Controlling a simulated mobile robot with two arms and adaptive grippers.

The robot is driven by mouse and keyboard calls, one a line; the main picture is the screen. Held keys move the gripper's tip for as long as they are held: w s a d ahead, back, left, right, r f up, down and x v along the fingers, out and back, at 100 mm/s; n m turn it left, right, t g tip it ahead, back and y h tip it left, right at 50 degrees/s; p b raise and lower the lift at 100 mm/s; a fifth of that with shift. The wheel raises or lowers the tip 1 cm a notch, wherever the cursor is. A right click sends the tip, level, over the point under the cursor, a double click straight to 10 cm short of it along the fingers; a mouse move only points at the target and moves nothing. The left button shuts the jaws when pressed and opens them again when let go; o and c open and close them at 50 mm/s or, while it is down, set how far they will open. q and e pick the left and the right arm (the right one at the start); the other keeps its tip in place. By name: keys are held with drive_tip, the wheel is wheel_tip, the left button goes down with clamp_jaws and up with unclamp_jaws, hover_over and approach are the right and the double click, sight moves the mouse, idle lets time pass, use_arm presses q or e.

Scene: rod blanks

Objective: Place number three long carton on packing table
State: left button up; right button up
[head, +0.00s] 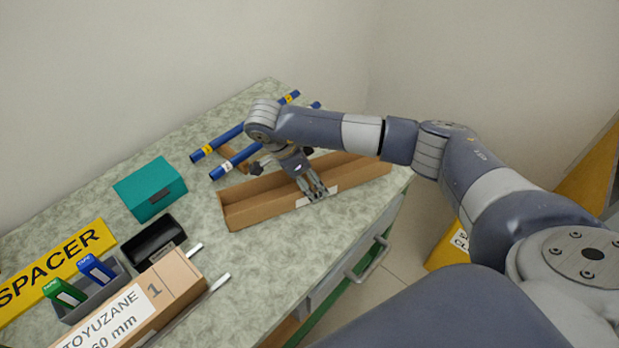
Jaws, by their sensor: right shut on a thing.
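A long, open-topped brown carton (262,209) lies on the green-grey marbled table (190,228), slanting from lower left to upper right near the table's right end. It looks empty where I can see inside. A white label shows on its near wall, partly covered by my gripper; I cannot read a number on it. My right gripper (315,193) reaches down from above and is shut on the carton's near wall, around mid-length. My arm hides part of the carton's far side. My left gripper is not in view.
Blue rods (225,140) with yellow tags lie behind the carton. To the left are a teal box (150,188), a black holder (153,240), a grey bin (95,300), a yellow SPACER sign (55,265) and a closed carton marked 1 (175,283). A drawer handle (370,262) juts out in front.

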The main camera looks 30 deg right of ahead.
drive_tip(key=shift+f, duration=0.2)
drive_tip(key=shift+f, duration=0.15)
drive_tip(key=o, duration=1.1)
drive_tip(key=shift+c, duration=0.2)
drive_tip(key=shift+r, duration=0.2)
drive_tip(key=b+v, duration=0.1)
drive_tip(key=v, duration=1.1)
drive_tip(key=shift+s, duration=0.1)
